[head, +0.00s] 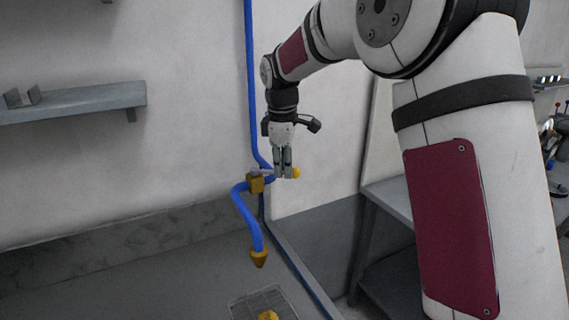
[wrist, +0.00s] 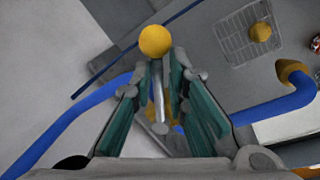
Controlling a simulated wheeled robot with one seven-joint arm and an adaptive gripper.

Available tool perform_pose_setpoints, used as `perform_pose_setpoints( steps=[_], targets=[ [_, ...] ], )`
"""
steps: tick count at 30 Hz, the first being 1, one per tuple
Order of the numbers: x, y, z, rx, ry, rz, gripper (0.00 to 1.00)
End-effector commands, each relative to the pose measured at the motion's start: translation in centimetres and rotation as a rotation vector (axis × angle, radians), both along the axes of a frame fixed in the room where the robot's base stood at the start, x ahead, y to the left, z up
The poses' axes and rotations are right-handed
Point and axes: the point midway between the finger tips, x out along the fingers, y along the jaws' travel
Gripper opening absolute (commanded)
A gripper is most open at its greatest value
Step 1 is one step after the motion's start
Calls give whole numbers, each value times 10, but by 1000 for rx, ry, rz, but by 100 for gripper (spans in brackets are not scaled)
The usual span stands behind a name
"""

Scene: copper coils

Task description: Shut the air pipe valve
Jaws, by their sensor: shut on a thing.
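The air pipe valve has a brass body (head: 256,184) on the blue pipe (head: 251,90). Its handle is a thin silver rod (wrist: 158,105) ending in a yellow ball (wrist: 155,40), which also shows in the head view (head: 295,173). My gripper (head: 284,173) points down at the handle, just right of the brass body. In the wrist view its fingers (wrist: 158,75) sit on either side of the rod, shut on the handle, with the ball just beyond the fingertips. The brass body is mostly hidden behind the rod and fingers there.
A blue hose (head: 243,205) curves down from the valve to a brass nozzle (head: 259,258) above a metal grate (wrist: 228,42) with a brass piece (wrist: 260,32). A grey shelf (head: 75,103) is on the left wall. A grey table (head: 390,198) stands at right.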

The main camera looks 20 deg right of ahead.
Motion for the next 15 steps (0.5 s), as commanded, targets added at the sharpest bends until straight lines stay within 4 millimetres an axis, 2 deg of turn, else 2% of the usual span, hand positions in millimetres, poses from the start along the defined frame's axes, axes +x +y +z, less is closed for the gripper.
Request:
perform_pose_setpoints(
  steps=[1,15],
  targets=[
    [-4,3,5,-3,-4,-36,0],
    [-30,27,4,0,-3,-484,0]
  ],
)
